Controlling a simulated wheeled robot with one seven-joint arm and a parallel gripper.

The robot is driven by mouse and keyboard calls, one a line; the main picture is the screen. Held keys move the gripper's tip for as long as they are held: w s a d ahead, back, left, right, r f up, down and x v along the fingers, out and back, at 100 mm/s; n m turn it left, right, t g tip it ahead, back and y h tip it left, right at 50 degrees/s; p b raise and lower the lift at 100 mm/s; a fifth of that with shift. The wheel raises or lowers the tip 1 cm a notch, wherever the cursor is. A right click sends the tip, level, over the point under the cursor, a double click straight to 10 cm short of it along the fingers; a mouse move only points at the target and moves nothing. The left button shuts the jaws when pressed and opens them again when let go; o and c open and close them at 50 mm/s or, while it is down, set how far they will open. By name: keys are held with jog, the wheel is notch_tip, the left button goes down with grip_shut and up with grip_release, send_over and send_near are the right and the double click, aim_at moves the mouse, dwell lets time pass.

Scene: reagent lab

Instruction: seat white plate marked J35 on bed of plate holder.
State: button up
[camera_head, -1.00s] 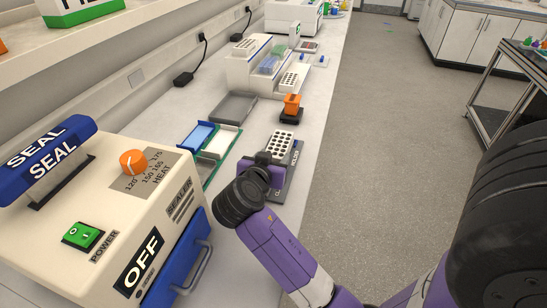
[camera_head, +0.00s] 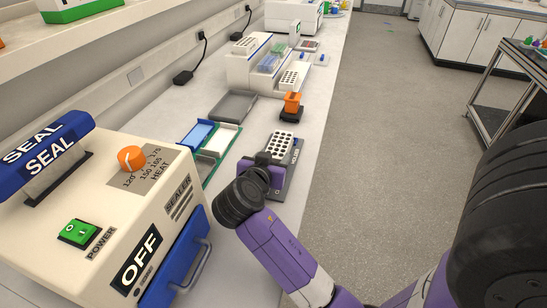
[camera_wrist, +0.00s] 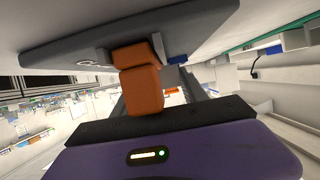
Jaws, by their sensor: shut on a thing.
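The white plate (camera_head: 282,141) with dark wells lies at the far end of the dark grey plate holder (camera_head: 291,176). Its J35 mark is not legible, and I cannot tell whether it lies fully flat. My gripper (camera_head: 263,162) is at the holder's near end, its fingers mostly hidden by my wrist. In the wrist view the holder's grey slab (camera_wrist: 150,28) fills the top. An orange block-like handle (camera_wrist: 140,88) sticks out from it between my gripper's fingers, and the gripper is shut on it. The plate is not visible there.
The sealer (camera_head: 150,215) stands close on the left. Left of the holder are a green-edged tray (camera_head: 232,140) and a grey tray (camera_head: 235,107). An orange item (camera_head: 292,102) on a dark base stands beyond the plate. The bench edge is just right of the holder.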

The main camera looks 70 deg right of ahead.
jog(key=shift+f, duration=0.1)
dwell(0.6)
jog(key=o, duration=1.4)
jog(key=shift+f, duration=0.1)
jog(key=shift+o, duration=0.2)
jog(key=shift+r+p, duration=2.5)
jog(key=shift+r, duration=1.15)
jog(key=shift+s+f, duration=0.1)
jog(key=shift+s, duration=0.05)
